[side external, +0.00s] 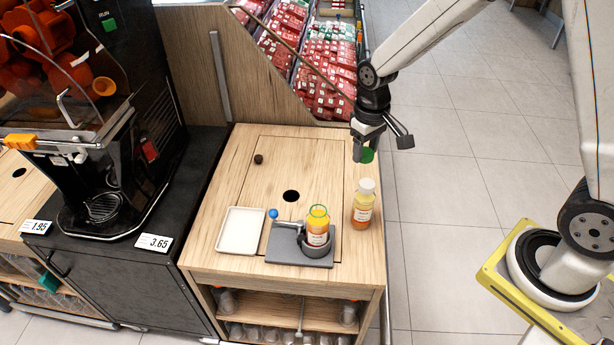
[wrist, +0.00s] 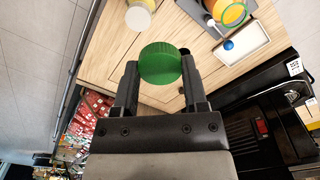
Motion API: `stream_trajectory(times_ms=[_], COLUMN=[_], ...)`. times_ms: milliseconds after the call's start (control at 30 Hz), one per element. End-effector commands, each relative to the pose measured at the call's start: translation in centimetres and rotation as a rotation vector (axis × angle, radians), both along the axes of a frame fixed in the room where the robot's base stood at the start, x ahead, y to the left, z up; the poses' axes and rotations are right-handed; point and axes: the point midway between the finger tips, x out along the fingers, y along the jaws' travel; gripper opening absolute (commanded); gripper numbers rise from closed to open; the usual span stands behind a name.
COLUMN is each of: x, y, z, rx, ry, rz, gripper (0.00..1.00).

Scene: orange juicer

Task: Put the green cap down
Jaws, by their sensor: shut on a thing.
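My gripper (side external: 362,152) is above the back right part of the wooden counter (side external: 232,181). It is shut on the green cap (side external: 368,156), which also shows between the two fingers in the wrist view (wrist: 160,63). The cap is a ridged green disc, held apart from both bottles. An open orange juice bottle (side external: 317,229) with a green rim stands upright in the grey holder (side external: 283,246). A second juice bottle (side external: 362,207) with a white cap stands at the counter's right edge, in front of my gripper.
An empty white tray (side external: 241,231) lies left of the holder. A blue knob (side external: 273,213) is on the holder's lever. The counter has a round hole (side external: 291,196) and a small dark knob (side external: 258,159). The black juicer (side external: 108,120) stands left. The counter's back middle is clear.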

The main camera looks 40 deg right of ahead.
Motion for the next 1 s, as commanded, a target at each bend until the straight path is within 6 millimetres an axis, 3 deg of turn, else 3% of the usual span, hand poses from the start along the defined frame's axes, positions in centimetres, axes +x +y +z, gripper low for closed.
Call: stream_trajectory(times_ms=[267,433,1000], x=[0.4,1.7,10.0], y=[0.0,0.0,-0.1], z=[-0.2,-0.8,-6.7], rx=[0.000,0.000,-0.001], ry=[0.001,0.002,0.002], rz=[0.000,0.010,0.070], gripper=[0.00,0.00,0.00])
